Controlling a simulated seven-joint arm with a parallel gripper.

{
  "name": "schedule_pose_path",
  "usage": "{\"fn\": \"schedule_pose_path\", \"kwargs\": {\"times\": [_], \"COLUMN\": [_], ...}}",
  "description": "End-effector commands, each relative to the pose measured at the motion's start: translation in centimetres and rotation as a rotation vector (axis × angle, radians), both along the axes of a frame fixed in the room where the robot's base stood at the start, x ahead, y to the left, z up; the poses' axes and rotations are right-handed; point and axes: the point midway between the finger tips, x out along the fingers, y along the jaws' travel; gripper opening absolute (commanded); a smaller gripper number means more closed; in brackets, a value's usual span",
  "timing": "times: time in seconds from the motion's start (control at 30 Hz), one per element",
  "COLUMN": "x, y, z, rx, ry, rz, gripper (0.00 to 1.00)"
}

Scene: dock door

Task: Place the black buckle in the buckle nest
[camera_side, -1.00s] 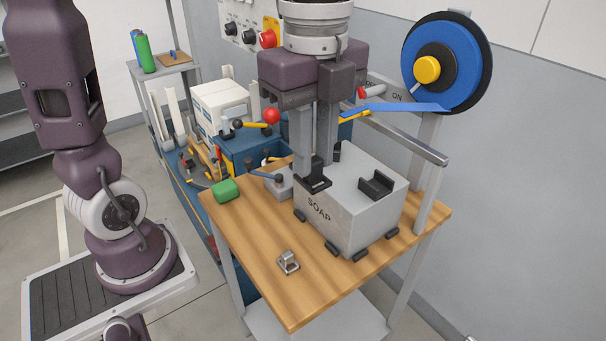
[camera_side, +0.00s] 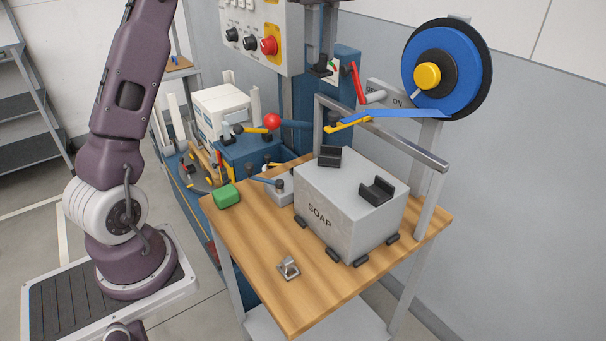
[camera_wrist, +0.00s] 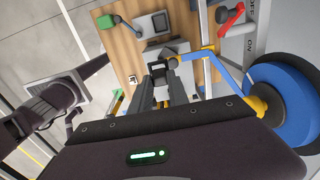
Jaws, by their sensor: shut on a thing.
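My gripper (camera_side: 321,66) is at the top of the side view, well above the table and partly cut off by the frame edge. It is shut on a small black piece, taken as the black buckle (camera_side: 320,71); its outline is small and partly hidden by the fingers. In the wrist view the fingers (camera_wrist: 160,72) reach away from the camera, and the held piece is hard to make out. The buckle nest is not clearly identifiable. A U-shaped black cradle (camera_side: 377,191) and an upright black bracket (camera_side: 329,156) sit on the grey SOAP box.
The grey SOAP box (camera_side: 335,216) stands on the wooden table (camera_side: 270,248). A green block (camera_side: 227,195) and a small silver clip (camera_side: 288,268) lie nearby. A metal rail (camera_side: 400,142), blue strap reel (camera_side: 450,70), red lever (camera_side: 360,82) and control panel (camera_side: 240,30) stand behind.

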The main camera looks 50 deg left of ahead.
Motion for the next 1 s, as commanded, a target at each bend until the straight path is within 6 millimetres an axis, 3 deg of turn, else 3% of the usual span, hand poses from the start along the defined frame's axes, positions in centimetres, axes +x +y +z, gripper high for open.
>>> {"fn": "schedule_pose_path", "kwargs": {"times": [0.1,0.33,0.57,0.77,0.9,1.0], "x": [1.0,1.9,1.7,1.6,1.7,1.8], "y": [3.4,8.5,8.1,8.1,8.0,8.0], "z": [-0.7,-2.1,-5.1,-11.0,-16.3,-18.8], "rx": [-0.001,-0.001,-0.001,-0.004,-0.005,-0.003], "ry": [-0.001,-0.001,0.002,0.006,0.005,0.001], "rz": [0.010,0.015,0.012,0.012,0.012,0.012], "gripper": [0.00,0.00,0.00,0.00,0.00,0.00]}}
